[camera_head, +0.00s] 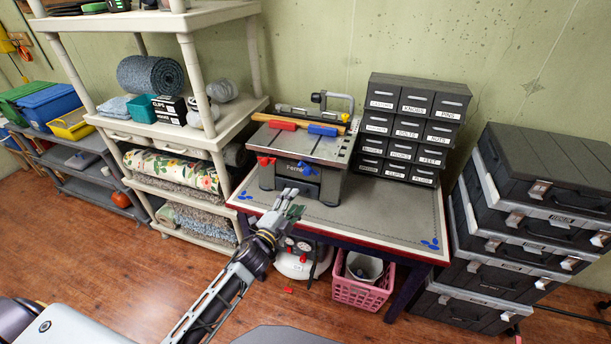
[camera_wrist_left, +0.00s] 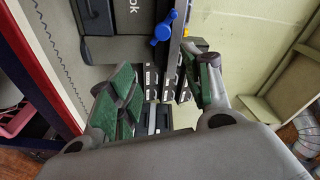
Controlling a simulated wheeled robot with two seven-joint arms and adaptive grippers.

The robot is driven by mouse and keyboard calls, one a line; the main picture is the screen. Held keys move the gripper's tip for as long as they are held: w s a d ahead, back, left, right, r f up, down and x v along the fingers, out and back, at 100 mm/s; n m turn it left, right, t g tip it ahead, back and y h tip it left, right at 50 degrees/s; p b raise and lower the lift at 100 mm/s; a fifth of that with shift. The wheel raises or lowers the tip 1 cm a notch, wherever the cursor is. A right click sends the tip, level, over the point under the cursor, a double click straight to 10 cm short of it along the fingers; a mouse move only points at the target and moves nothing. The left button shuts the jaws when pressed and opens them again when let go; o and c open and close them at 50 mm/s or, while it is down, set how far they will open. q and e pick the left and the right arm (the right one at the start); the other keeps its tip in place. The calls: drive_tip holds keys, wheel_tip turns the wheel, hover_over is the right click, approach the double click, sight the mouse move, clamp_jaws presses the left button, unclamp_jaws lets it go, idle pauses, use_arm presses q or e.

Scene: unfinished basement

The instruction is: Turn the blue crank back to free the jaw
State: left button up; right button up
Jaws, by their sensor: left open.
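The blue crank (camera_head: 307,168) sticks out from the front of the dark portable vise bench, right of a matching red crank (camera_head: 265,161). The bench (camera_head: 330,187) stands on the table and has a red block (camera_head: 282,125) and a blue block (camera_head: 323,130) on its top. In the left wrist view the blue crank (camera_wrist_left: 162,28) shows beyond the fingers, near the top. My left gripper (camera_head: 291,205) is open and empty, in front of and below the blue crank, apart from it. Its green pads (camera_wrist_left: 165,88) are spread wide. My right gripper is not in view.
The table (camera_head: 390,215) has bare room right of the bench. Small labelled drawers (camera_head: 414,128) stand behind it. Stacked black cases (camera_head: 545,190) are at the right and a cream shelf (camera_head: 200,130) at the left. A pink basket (camera_head: 360,292) is underneath.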

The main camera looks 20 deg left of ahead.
use_arm(q)
drive_tip(key=m, duration=0.3)
drive_tip(key=a+m+y, duration=0.1)
drive_tip(key=m, duration=0.7)
drive_tip(key=shift+w+a+r, duration=0.1)
drive_tip(key=shift+a+r, duration=0.05)
drive_tip(key=shift+a, duration=0.1)
drive_tip(key=shift+w, duration=0.2)
approach(306, 173)
drive_tip(key=shift+w, duration=0.55)
drive_tip(key=shift+w+d+p, duration=0.2)
drive_tip(key=shift+w, duration=1.15)
drive_tip(key=shift+w+d+p, duration=0.2)
drive_tip(key=shift+w+p, duration=0.05)
drive_tip(key=shift+w, duration=1.15)
drive_tip(key=shift+w+d+p, duration=0.2)
drive_tip(key=shift+w, duration=1.15)
